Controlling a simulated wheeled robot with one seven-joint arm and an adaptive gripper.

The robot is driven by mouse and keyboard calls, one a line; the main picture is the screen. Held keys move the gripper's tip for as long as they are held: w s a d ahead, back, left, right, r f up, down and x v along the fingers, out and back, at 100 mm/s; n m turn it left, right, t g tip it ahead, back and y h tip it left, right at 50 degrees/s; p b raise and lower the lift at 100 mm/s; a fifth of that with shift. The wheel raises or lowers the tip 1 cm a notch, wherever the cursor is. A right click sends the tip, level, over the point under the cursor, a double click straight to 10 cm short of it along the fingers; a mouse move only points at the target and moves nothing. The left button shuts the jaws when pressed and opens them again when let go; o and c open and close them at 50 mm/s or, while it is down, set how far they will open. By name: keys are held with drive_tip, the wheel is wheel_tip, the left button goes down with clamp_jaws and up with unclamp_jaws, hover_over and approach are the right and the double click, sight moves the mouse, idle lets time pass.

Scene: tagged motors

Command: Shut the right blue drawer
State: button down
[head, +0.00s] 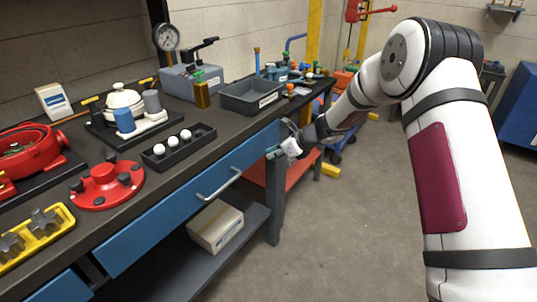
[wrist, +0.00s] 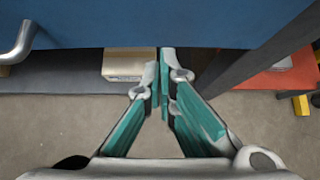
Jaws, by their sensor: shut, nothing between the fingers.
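The right blue drawer (head: 170,215) is a long blue front under the dark workbench top, with a grey bar handle (head: 222,184). Its front looks close to the bench edge; I cannot tell whether a small gap remains. My gripper (head: 274,153) is shut and empty at the right end of the drawer front, to the right of the handle. In the wrist view, the blue front (wrist: 130,22) fills the top, with the handle (wrist: 18,42) at the far left. The fingertips (wrist: 160,58) reach its lower edge; I cannot tell whether they touch it.
Another blue drawer (head: 65,289) is at the lower left. A cardboard box (head: 215,228) lies on the lower shelf. The bench top holds a red round fixture (head: 106,187), a black tray with white balls (head: 178,148) and a grey bin (head: 250,96). Open floor lies right of the bench.

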drive_tip(key=p+v, duration=0.1)
drive_tip(key=v, duration=0.9)
drive_tip(key=s+d+r+n+g+h+p, duration=0.15)
drive_tip(key=s+r+n+p, duration=0.45)
drive_tip(key=s+r+n, duration=1.15)
drive_tip(key=s+d+r+n+h+p, duration=0.1)
drive_tip(key=s+d+r+n+h, duration=0.1)
drive_tip(key=s, duration=0.8)
drive_tip(key=s+d+r+n+h+p, duration=0.2)
drive_tip(key=s+d+r+n, duration=0.1)
drive_tip(key=s, duration=0.8)
drive_tip(key=s+d+r+n+h+p, duration=0.2)
drive_tip(key=s+d+r, duration=0.2)
drive_tip(key=s, duration=0.7)
drive_tip(key=shift+s+d+r+n, duration=0.25)
drive_tip(key=shift+r+n, duration=0.1)
drive_tip(key=shift+r, duration=0.5)
